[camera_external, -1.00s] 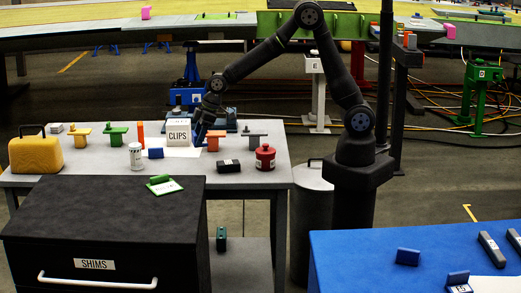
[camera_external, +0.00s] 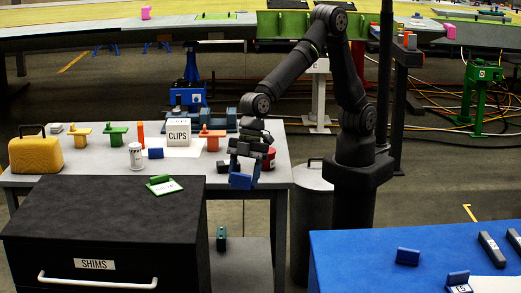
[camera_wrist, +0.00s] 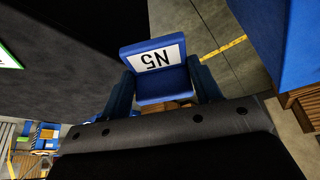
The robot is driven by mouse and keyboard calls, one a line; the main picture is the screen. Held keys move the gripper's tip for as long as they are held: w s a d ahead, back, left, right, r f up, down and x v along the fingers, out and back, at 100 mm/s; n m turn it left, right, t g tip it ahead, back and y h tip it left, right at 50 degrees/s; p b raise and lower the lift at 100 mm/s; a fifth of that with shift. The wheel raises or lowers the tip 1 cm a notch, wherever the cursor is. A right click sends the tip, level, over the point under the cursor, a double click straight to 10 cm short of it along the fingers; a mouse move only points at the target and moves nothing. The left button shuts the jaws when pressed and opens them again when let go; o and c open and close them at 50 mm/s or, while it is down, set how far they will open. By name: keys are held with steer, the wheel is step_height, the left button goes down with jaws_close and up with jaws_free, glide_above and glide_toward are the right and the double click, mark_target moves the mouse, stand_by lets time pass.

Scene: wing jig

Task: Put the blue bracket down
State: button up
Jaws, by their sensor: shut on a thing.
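My gripper (camera_external: 244,168) is shut on a blue bracket (camera_external: 242,181) and holds it in the air near the front right edge of the grey table. In the wrist view the bracket (camera_wrist: 158,72) has a white label reading N5, upside down. The two fingers of my gripper (camera_wrist: 162,95) press on its sides. Floor shows beyond it. Another blue bracket (camera_external: 155,153) lies on the grey table (camera_external: 85,180). Two more stand on the blue table: one blue bracket (camera_external: 408,256) and a labelled blue bracket (camera_external: 458,279).
A black SHIMS cabinet (camera_external: 110,215) with a green plate (camera_external: 164,187) on top stands front left. The blue table (camera_external: 350,262) has free room on its left part. Grey bars (camera_external: 491,248) lie at its right. A grey bin (camera_external: 313,205) stands between tables.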

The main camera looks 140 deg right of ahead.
steer(key=s+a+r+n+y, duration=0.1)
steer(key=a+n, duration=0.2)
steer(key=a, duration=1)
steer(key=n+g, duration=0.1)
steer(key=n, duration=0.1)
glide_above(355, 253)
steer(key=s+d, duration=0.1)
steer(key=shift+y, duration=0.4)
step_height(355, 253, down, 6)
steer(key=shift+f, duration=2.05)
steer(key=shift+f, duration=0.15)
steer(key=o, duration=1)
